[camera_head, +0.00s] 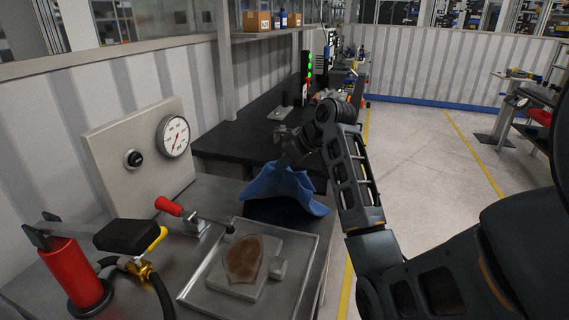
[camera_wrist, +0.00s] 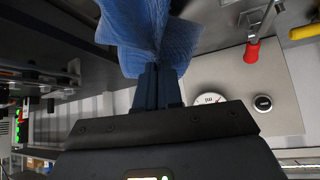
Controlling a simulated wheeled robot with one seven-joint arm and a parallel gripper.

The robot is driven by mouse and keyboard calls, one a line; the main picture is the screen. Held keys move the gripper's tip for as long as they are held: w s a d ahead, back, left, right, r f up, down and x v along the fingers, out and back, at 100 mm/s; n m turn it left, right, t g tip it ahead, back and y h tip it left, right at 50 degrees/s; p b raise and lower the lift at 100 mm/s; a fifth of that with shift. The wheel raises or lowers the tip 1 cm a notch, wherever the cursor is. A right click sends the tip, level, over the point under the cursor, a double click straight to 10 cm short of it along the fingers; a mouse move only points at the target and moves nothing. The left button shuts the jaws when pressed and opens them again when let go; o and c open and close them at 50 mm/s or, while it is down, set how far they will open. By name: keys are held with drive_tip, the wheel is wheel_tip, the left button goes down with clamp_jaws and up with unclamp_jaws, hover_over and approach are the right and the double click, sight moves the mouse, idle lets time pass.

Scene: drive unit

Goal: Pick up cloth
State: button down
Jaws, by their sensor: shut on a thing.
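The blue cloth (camera_head: 283,187) hangs from my gripper (camera_head: 290,160) in the head view, above the right rear edge of the metal bench and in front of the dark worktop. It is bunched at the top and spreads out below. In the wrist view the cloth (camera_wrist: 147,32) fills the top middle, and my gripper (camera_wrist: 160,72) is shut on its gathered part. The fingertips are partly hidden by the cloth. Whether the cloth's lower edge touches a surface cannot be told.
A metal tray (camera_head: 190,293) with a brown-stained block (camera_head: 243,262) sits on the bench. A toggle clamp with a red handle (camera_head: 168,206), a red cylinder (camera_head: 72,270) and a gauge panel (camera_head: 133,190) stand left of it. The floor (camera_head: 430,150) on the right is clear.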

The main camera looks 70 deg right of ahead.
wheel_tip(320, 180, up, 18)
drive_tip(key=shift+f+p, duration=0.2)
drive_tip(key=shift+p, duration=0.15)
idle(0.4)
